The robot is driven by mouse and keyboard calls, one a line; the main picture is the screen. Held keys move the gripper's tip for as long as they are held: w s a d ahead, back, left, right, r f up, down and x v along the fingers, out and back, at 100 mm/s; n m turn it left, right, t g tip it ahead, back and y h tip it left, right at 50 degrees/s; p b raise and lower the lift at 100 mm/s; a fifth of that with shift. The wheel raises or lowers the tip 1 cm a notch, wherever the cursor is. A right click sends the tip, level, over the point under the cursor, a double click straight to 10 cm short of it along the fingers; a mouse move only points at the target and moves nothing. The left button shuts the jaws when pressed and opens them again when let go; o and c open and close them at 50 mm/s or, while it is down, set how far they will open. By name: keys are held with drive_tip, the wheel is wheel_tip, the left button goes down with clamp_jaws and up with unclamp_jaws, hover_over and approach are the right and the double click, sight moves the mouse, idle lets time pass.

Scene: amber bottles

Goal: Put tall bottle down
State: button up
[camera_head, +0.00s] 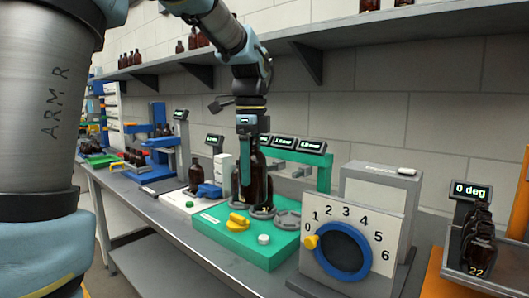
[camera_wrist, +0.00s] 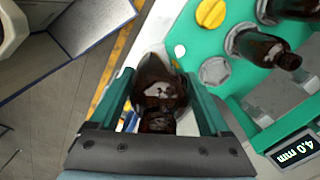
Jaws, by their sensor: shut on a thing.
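A tall amber bottle (camera_wrist: 158,92) is between the green fingers of my gripper (camera_wrist: 158,105), which is shut on it, in the wrist view. It lies just outside the edge of the green station (camera_wrist: 195,45). In the head view my gripper (camera_head: 246,150) points down over the back left of the green station (camera_head: 215,230). A dark amber bottle (camera_head: 259,180) shows beside its green finger there. The bottle's base is partly hidden, so contact with a surface cannot be told.
Two other amber bottles (camera_wrist: 262,48) stand in the green station's ring seats, close to my gripper. The station has a yellow knob (camera_head: 237,221) and displays behind. A grey box with a blue dial (camera_head: 342,250) stands right. A shelf (camera_head: 400,35) runs above.

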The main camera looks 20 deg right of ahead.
drive_tip(key=w+a+f+n, duration=0.3)
drive_tip(key=a+f+n, duration=0.9)
drive_tip(key=f, duration=0.5)
drive_tip(key=w+a+f+n, duration=0.2)
drive_tip(key=a+f+n, duration=1.1)
drive_tip(key=a+f, duration=0.4)
drive_tip(key=shift+w+f, duration=0.2)
drive_tip(key=shift+w, duration=0.2)
drive_tip(key=shift+w, duration=0.1)
